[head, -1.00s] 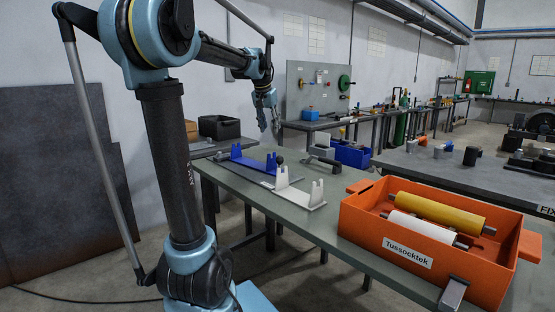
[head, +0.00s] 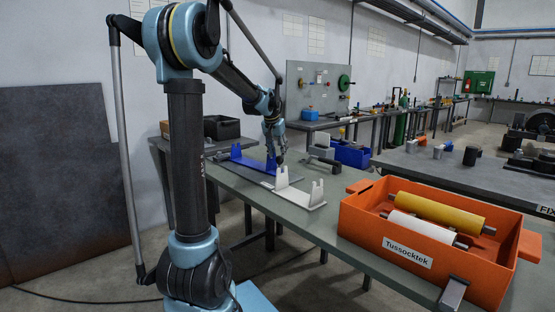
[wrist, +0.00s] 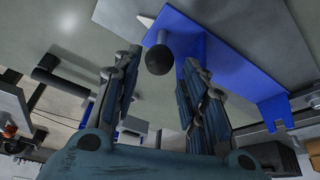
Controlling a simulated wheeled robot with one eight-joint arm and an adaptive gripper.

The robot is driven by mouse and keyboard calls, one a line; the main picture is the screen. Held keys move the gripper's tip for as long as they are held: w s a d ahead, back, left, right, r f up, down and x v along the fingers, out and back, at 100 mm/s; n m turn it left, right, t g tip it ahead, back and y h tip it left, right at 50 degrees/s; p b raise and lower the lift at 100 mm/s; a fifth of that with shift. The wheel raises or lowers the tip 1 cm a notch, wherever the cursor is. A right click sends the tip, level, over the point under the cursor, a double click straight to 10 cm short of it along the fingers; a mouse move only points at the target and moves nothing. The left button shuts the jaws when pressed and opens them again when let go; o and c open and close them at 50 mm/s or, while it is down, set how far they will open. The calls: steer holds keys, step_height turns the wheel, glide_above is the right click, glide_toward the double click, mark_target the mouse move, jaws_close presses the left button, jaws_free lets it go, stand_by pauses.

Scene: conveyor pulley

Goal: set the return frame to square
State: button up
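A blue frame (head: 236,152) with upright notched brackets lies on the green bench (head: 330,238). A white frame (head: 300,197) with similar brackets sits beside it, nearer the orange crate. In the wrist view the blue frame (wrist: 225,55) shows at the upper right, and a black ball knob (wrist: 159,59) stands beside it. My gripper (head: 278,158) is low over the bench by the blue frame. In the wrist view my gripper (wrist: 158,72) is open, with the knob lined up between its fingertips and no clear contact. The fingers mostly hide the knob in the head view.
An orange crate (head: 355,232) holding a yellow roller (head: 435,209) and a white roller (head: 420,227) stands on the bench at right. A grey-and-black tool (head: 322,152) and a blue bin (head: 352,155) lie just beyond the frames. Bare bench lies between white frame and crate.

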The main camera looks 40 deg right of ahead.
steer(key=shift+x, duration=1.9)
